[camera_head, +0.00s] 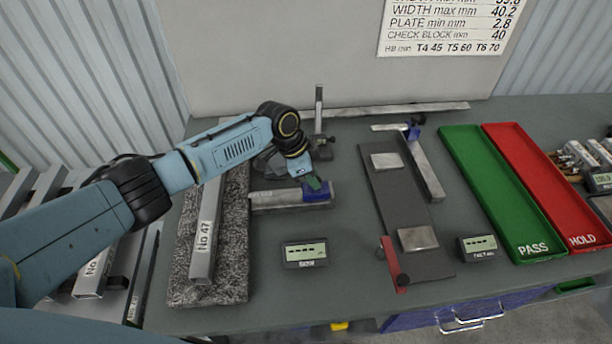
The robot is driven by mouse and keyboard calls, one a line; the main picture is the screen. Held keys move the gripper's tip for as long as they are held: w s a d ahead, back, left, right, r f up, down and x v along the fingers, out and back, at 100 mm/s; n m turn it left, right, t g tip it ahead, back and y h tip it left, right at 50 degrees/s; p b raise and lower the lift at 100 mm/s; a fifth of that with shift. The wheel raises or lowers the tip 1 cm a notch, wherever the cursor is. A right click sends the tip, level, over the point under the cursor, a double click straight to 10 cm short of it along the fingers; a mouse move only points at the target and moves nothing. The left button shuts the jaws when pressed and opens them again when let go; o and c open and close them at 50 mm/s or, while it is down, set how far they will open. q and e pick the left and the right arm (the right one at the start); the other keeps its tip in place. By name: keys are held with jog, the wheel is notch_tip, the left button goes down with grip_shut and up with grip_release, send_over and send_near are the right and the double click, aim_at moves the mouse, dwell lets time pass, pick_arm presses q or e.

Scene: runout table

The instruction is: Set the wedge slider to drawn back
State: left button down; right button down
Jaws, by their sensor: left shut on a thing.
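A silver measuring bar (275,201) lies on the bench with a blue slider (318,197) at its right end. I take this blue piece to be the wedge slider, but no label on it is readable. My left gripper (313,183) reaches down from the upper left to it. Its fingers are shut on the blue slider, and the gripper partly hides the slider's top. A second silver bar (426,170) with a blue piece (413,133) at its far end lies beside a dark plate (400,200), apart from my gripper. My right gripper is not in view.
A bar marked No 47 (205,225) lies on a speckled slab (232,270) at left. Small displays (304,253) (478,247) stand near the front. A red lever (391,262) is by the dark plate. Green (500,190) and red (545,180) trays fill the right.

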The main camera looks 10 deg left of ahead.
pick_arm(q)
jog(key=shift+d+r, duration=0.1)
jog(key=shift+d, duration=0.1)
jog(key=c, duration=1.1)
grip_release()
jog(key=shift+w+d, duration=0.1)
jog(key=shift+c, duration=0.2)
jog(key=shift+a+r, duration=0.35)
jog(key=shift+r, duration=0.15)
jog(key=v, duration=1.2)
jog(key=shift+b, duration=0.35)
jog(key=shift+r, duration=0.1)
